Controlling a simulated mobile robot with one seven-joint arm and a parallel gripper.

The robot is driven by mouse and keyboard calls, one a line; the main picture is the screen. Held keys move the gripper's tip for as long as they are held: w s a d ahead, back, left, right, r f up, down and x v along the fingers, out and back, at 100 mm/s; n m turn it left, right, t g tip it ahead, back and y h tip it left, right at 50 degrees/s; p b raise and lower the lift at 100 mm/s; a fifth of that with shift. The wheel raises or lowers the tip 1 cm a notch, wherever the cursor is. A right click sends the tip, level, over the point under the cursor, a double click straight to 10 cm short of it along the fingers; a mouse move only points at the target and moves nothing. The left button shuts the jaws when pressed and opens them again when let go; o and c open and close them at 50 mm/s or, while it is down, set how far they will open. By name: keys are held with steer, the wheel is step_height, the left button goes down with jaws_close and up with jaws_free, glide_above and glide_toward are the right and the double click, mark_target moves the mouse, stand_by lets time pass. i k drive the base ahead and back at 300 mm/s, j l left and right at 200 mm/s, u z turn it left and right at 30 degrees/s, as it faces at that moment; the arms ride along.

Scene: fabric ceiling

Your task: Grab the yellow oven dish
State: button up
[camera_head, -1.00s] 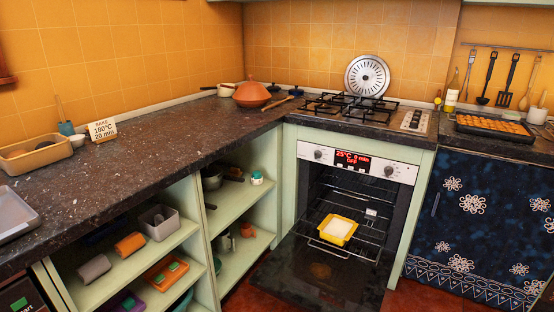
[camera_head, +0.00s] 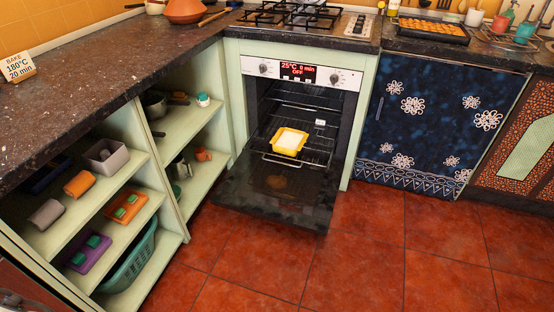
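The yellow oven dish (camera_head: 288,142) sits on a wire rack (camera_head: 272,161) that is slid part way out of the open oven (camera_head: 325,95). The dish is filled with something white and smooth. The oven door (camera_head: 275,200) is folded down flat below it. The oven display (camera_head: 298,72) reads 25°C, 0 min, OFF. My gripper does not show in this view.
Open green shelves (camera_head: 140,190) with boxes and containers stand to the left under a dark counter (camera_head: 110,75). A blue flowered curtain (camera_head: 435,125) hangs right of the oven. The red tiled floor (camera_head: 370,245) before the oven is clear.

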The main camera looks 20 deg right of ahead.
mark_target(286, 141)
steer(key=i+j+z, duration=0.35)
steer(key=i, duration=0.25)
steer(key=i+j+z, duration=0.75)
steer(key=i+j, duration=0.2)
steer(key=j, duration=0.25)
steer(key=i, duration=0.55)
